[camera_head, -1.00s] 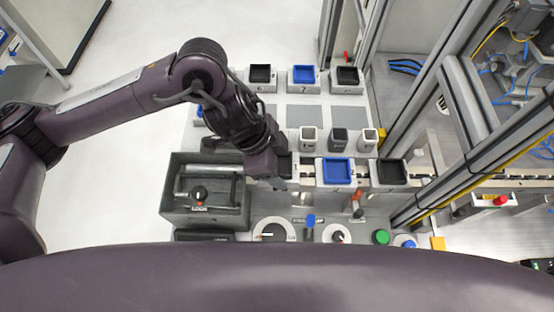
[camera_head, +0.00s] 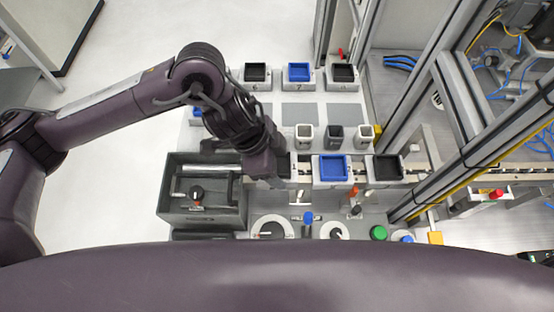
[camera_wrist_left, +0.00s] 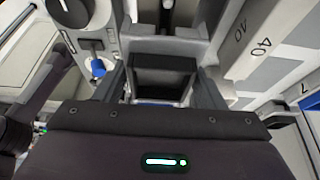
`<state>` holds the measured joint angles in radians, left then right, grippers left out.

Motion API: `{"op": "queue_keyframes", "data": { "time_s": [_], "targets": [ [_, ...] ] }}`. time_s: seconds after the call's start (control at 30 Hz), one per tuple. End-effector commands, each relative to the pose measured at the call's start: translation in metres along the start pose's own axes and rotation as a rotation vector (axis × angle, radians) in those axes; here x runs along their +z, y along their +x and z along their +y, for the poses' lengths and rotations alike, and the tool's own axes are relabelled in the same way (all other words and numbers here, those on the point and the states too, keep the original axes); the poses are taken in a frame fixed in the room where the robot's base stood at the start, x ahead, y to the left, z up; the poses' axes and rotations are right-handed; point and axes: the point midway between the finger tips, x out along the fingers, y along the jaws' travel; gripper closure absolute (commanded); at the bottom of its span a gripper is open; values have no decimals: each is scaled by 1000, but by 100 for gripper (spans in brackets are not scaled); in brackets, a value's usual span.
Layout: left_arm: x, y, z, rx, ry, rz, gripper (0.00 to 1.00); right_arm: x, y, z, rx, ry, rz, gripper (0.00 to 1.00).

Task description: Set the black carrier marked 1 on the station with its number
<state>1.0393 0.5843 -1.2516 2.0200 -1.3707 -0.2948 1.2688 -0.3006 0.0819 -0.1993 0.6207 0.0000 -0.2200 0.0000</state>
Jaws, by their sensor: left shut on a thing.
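My left gripper (camera_head: 270,180) is low over the left end of the front row of the bench. In the left wrist view its two fingers (camera_wrist_left: 165,88) are shut on a black carrier (camera_wrist_left: 163,80), a dark open-topped box between them. In the head view this carrier (camera_head: 286,165) is mostly hidden by the gripper. I cannot read a number on it or tell whether it rests on a surface. Back-row stations hold a black carrier (camera_head: 255,73) at a 6 label, a blue carrier (camera_head: 299,72) at a 7 label, and another black carrier (camera_head: 342,74). My right gripper is not in view.
A blue carrier (camera_head: 333,167) and a black carrier (camera_head: 385,167) stand right of the gripper. Three small cups, including a dark one (camera_head: 334,135), stand behind them. A grey bin (camera_head: 170,213) is to the left. Knobs and a green button (camera_head: 378,233) lie in front; metal framing is to the right.

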Motion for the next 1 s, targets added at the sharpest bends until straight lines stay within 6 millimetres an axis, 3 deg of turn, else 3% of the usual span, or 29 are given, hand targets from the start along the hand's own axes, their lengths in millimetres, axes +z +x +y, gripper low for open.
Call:
{"op": "queue_keyframes", "data": {
  "time_s": [1.0],
  "targets": [
    [2, 7, 0, -1, 2, 1, 68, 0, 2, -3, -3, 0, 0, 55]
  ]
}}
